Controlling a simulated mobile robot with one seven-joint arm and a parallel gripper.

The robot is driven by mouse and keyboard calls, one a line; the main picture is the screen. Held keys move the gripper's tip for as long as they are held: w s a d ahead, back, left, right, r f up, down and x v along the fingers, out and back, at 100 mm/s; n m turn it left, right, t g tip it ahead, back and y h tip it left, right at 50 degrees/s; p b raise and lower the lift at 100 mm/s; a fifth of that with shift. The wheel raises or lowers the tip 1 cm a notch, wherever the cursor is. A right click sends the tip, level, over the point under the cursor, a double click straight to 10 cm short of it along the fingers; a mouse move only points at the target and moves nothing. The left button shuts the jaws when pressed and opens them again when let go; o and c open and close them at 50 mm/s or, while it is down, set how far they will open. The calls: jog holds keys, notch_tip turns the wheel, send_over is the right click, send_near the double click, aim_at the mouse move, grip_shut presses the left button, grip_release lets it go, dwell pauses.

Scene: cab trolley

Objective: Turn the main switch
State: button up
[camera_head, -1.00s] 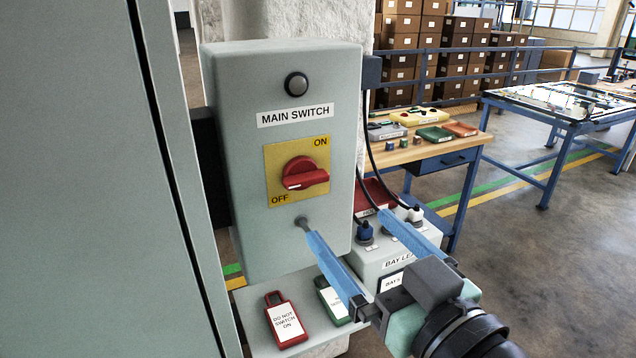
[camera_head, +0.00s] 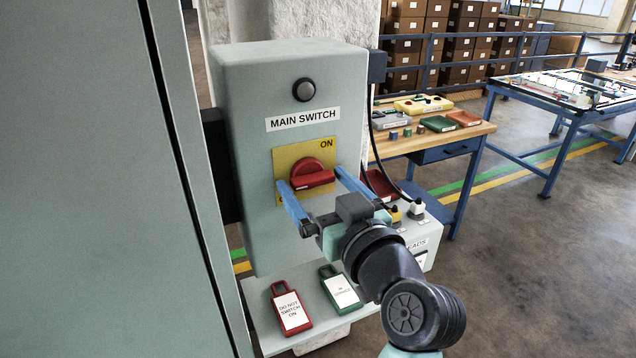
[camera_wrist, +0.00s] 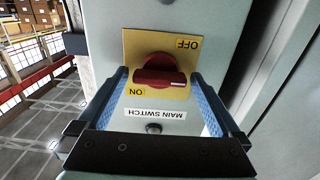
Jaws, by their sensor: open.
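The main switch is a red rotary knob (camera_head: 312,177) on a yellow plate (camera_head: 290,158), on the front of a grey-green box (camera_head: 245,200) labelled MAIN SWITCH. The knob's handle lies roughly level, with ON at the plate's upper right; a blue finger covers the OFF corner in the head view. My gripper (camera_head: 308,186) is open, its two blue fingers on either side of the knob. In the wrist view the knob (camera_wrist: 158,76) appears upside down between the spread fingers, with clear gaps. I cannot tell whether the fingertips touch the plate.
A round dark button (camera_head: 304,90) sits above the label. A red tag (camera_head: 291,310) and a green tag (camera_head: 340,288) lie on the shelf below. A control box (camera_head: 425,245) with cables stands to the right. A large grey cabinet (camera_head: 80,180) fills the left.

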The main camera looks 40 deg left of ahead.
jog(key=c, duration=1.2)
jog(key=shift+m, duration=0.4)
jog(key=m+p, duration=0.1)
jog(key=m, duration=0.3)
jog(key=shift+r+p, duration=0.1)
jog(key=shift+p, duration=0.3)
jog(key=m+p, duration=0.2)
jog(key=m, duration=0.2)
jog(key=m+p, duration=0.3)
jog(key=m, duration=0.2)
jog(key=m+p, duration=0.3)
jog(key=m, duration=0.1)
jog(key=shift+m, duration=0.3)
